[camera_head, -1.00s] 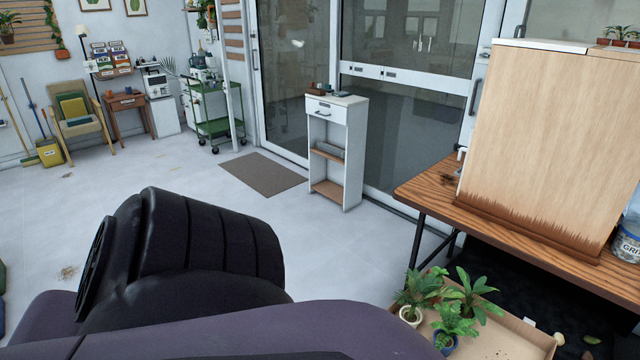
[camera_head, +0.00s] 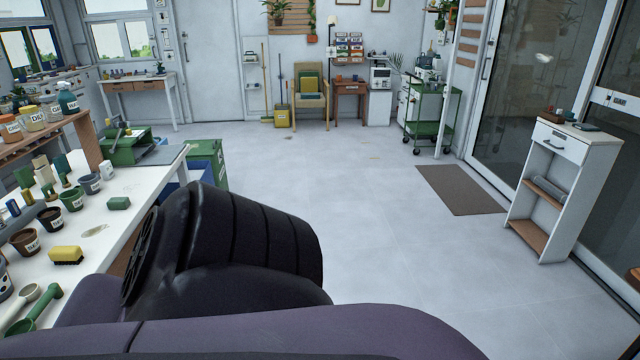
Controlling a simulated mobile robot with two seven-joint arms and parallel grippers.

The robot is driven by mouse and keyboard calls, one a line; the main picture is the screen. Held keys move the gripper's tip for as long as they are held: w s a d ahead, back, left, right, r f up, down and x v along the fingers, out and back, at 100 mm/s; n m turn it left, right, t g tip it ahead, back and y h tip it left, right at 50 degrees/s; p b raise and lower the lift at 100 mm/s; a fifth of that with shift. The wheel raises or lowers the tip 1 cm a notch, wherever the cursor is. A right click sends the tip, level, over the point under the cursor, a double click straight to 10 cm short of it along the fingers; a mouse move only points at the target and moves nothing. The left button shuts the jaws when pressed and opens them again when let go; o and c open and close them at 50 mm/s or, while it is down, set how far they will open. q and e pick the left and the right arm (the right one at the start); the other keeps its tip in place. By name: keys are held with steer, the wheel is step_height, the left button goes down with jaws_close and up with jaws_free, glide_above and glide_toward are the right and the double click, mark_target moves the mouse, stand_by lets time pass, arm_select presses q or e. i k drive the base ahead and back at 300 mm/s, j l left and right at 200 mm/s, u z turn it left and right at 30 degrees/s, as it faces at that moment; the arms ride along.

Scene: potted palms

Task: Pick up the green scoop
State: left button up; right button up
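A green scoop (camera_head: 38,310) lies on the white workbench (camera_head: 150,185) at the lower left of the head view, close to the picture's edge. A pale scoop (camera_head: 24,296) lies right beside it, and a yellow brush (camera_head: 66,255) lies a little behind it. One of my dark arms fills the lower middle of the view and covers part of the bench's near side. Neither of my grippers shows, so I cannot see their distance from the scoop.
Several small labelled pots (camera_head: 72,200) and a green sponge (camera_head: 118,203) stand on the bench. A green bin (camera_head: 208,160) is at its far end. A white cabinet (camera_head: 555,185) stands at right near glass doors. The middle floor (camera_head: 350,210) is clear.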

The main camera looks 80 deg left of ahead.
mark_target(37, 314)
steer(key=u, duration=4.2)
steer(key=i+j, duration=0.05)
